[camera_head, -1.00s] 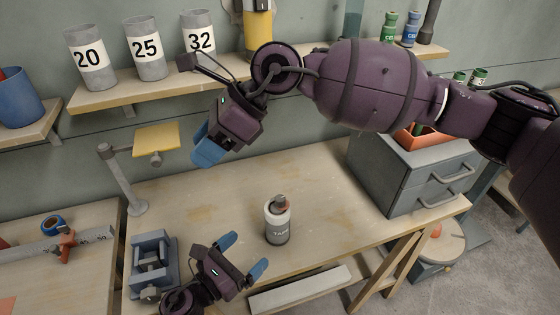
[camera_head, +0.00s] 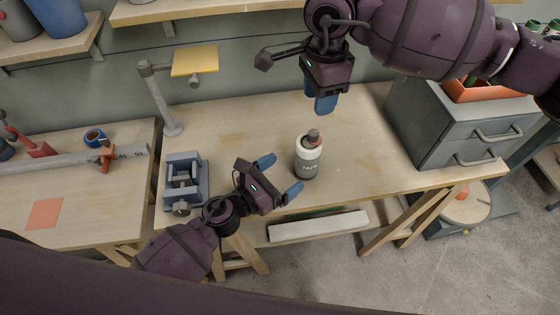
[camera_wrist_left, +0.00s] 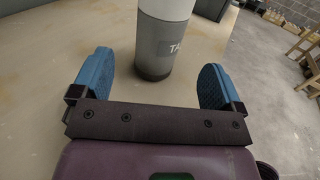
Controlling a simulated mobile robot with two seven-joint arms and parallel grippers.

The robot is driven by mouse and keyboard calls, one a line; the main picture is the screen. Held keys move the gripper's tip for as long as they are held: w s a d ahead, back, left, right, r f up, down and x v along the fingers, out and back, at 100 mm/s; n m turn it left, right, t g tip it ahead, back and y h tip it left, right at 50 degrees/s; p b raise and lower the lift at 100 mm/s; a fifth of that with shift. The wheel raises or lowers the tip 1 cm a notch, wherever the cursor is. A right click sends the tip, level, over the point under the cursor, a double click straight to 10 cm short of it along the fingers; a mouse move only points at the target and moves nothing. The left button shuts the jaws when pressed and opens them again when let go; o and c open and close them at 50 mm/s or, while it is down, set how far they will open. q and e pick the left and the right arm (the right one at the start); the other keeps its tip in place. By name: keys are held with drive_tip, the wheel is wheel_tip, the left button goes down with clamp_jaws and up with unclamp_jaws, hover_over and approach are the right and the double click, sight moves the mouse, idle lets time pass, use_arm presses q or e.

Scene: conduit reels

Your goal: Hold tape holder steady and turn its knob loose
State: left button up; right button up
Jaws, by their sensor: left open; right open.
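The tape holder (camera_head: 308,160) is a grey and white cylinder with a "TAPE" label, upright on the workbench. Its knob (camera_head: 313,136) is dark with a reddish tint on top. My left gripper (camera_head: 279,176) is open just left of the holder, blue fingers pointing at it, apart from it. In the left wrist view the holder (camera_wrist_left: 166,45) stands ahead between the open fingers (camera_wrist_left: 158,82); its top is cut off. My right gripper (camera_head: 322,103) hangs above and behind the holder, fingers pointing down, clear of the knob; its fingers overlap in this view.
A grey vise (camera_head: 184,180) sits at the bench's left end, close to my left arm. A lamp-like stand with a yellow plate (camera_head: 194,61) rises behind it. A grey drawer cabinet (camera_head: 440,125) stands at the right. The bench around the holder (camera_head: 245,125) is clear.

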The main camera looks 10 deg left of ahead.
sight(298, 163)
use_arm(q)
drive_tip(key=x, duration=0.8)
